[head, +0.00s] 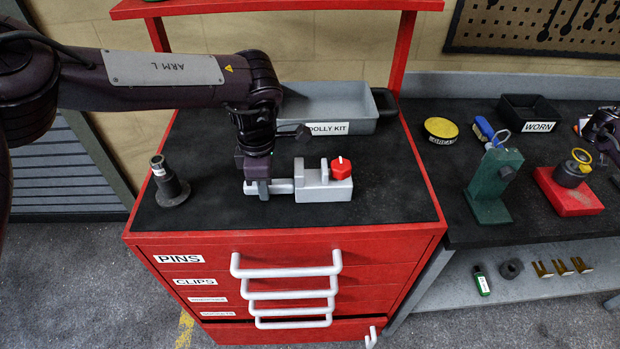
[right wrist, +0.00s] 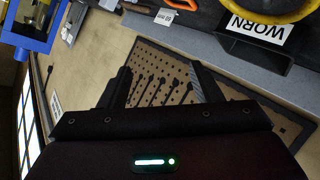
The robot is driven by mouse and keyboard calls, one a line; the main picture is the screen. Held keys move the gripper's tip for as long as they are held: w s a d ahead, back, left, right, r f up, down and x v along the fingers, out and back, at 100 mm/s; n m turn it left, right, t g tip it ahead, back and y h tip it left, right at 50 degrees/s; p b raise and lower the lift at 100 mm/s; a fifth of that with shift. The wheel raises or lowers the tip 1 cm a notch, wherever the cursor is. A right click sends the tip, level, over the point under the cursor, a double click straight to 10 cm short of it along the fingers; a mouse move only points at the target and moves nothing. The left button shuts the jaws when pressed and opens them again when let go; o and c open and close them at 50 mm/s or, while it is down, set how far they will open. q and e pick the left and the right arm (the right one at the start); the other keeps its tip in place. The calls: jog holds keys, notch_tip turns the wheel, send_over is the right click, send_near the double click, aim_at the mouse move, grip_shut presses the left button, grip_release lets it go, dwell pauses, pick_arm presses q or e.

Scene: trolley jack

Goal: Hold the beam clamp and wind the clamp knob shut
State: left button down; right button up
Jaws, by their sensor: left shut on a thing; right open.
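The beam clamp (head: 310,188) is a light grey metal piece lying on the black top of the red cabinet. Its red clamp knob (head: 341,168) is at the clamp's right end, with nothing touching it. My left gripper (head: 257,188) points down and is shut on the clamp's grey bar at the left end, hiding part of it. My right gripper (right wrist: 160,85) is open in the right wrist view, with no object between its fingers. Part of my right arm shows at the right edge of the head view, far from the clamp.
A grey DOLLY KIT bin (head: 335,105) stands behind the clamp, and a dark flanged post (head: 171,187) stands to its left. On the right bench are a green stand (head: 494,187), a red block (head: 568,192), a yellow tin (head: 440,128) and a black WORN bin (head: 528,110). The cabinet's front right top is clear.

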jog(key=w+a+n+t+y, duration=0.15)
jog(key=w+a, duration=0.25)
jog(key=a, duration=0.4)
jog(key=w+a+n+t+y, duration=0.1)
jog(key=w+a+n+y, duration=0.2)
jog(key=w+a, duration=0.3)
jog(key=w+a+n+t+y, duration=0.1)
jog(key=w+a+n+y, duration=0.2)
jog(key=a, duration=0.6)
jog(key=w+a+r+n+g+y, duration=0.15)
jog(key=a+n+y, duration=0.35)
jog(key=a, duration=1.5)
jog(key=s+a+r+n+g+y, duration=0.1)
jog(key=a+n, duration=0.1)
jog(key=a, duration=0.4)
jog(key=s+a+r+n+g+y, duration=0.1)
jog(key=s+a+n, duration=0.1)
jog(key=a, duration=0.4)
jog(key=r+n+g+h, duration=0.1)
jog(key=n+g+h, duration=0.2)
jog(key=n+g, duration=0.45)
send_over(341, 164)
jog(key=shift+w+a, duration=0.1)
jog(key=shift+w, duration=0.3)
jog(key=shift+s+g, duration=0.25)
jog(key=shift+s, duration=0.1)
jog(key=shift+s+f, duration=0.15)
jog(key=shift+f, duration=3.8)
